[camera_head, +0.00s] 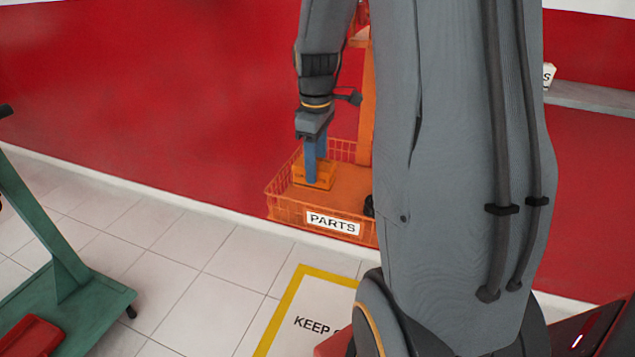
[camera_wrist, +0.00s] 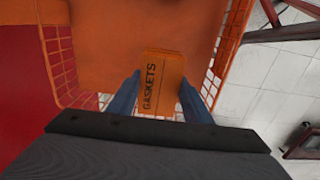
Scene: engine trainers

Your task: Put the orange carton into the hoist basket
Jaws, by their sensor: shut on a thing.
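The orange carton (camera_head: 314,174) is a small box inside the orange hoist basket (camera_head: 289,211), near its left end. In the wrist view the carton (camera_wrist: 163,80) shows the word GASKETS and lies between the two blue fingers. My gripper (camera_head: 316,165) points down into the basket and is shut on the carton. The carton is at or very close to the basket floor; I cannot tell whether it touches. The basket has wire mesh sides and a PARTS label on its front; in the wrist view its floor (camera_wrist: 105,40) is bare beyond the carton. My arm hides the basket's right part.
A green wheeled stand (camera_head: 85,303) with a red item (camera_head: 32,335) on its base is at the lower left. A yellow-bordered KEEP floor marking (camera_head: 290,300) lies in front of the basket. A red wall stands behind. White tiled floor between stand and basket is clear.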

